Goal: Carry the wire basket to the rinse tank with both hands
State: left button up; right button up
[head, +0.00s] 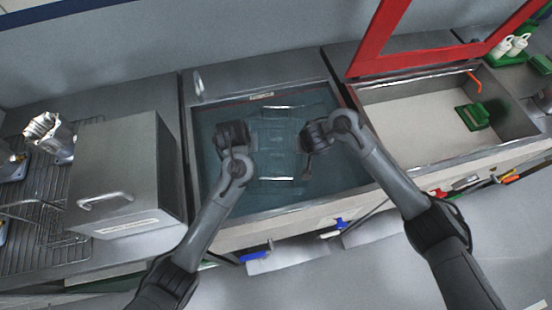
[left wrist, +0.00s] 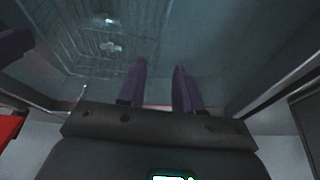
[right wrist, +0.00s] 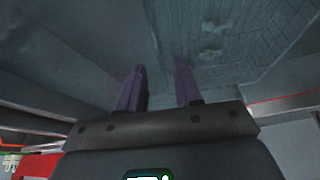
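The wire basket (head: 279,150) sits low in the blue-tinted water of the rinse tank (head: 205,170), with bright edges at its far and near sides. In the left wrist view the wire basket (left wrist: 88,50) shows as a blurred mesh with small pale parts on it; in the right wrist view the basket (right wrist: 225,40) is similar. My left gripper (head: 232,140) is over the tank, left of the basket. Its fingers (left wrist: 160,70) are apart with nothing between them. My right gripper (head: 312,137) is at the basket's right side, its fingers (right wrist: 160,70) also apart and empty.
A grey lidded box (head: 125,165) with a handle stands left of the tank, beside a wire rack (head: 35,235) with metal housings (head: 48,135). To the right is an open basin (head: 420,120) with a raised red frame (head: 375,40) and a green block (head: 472,116).

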jog(key=shift+v, duration=1.7)
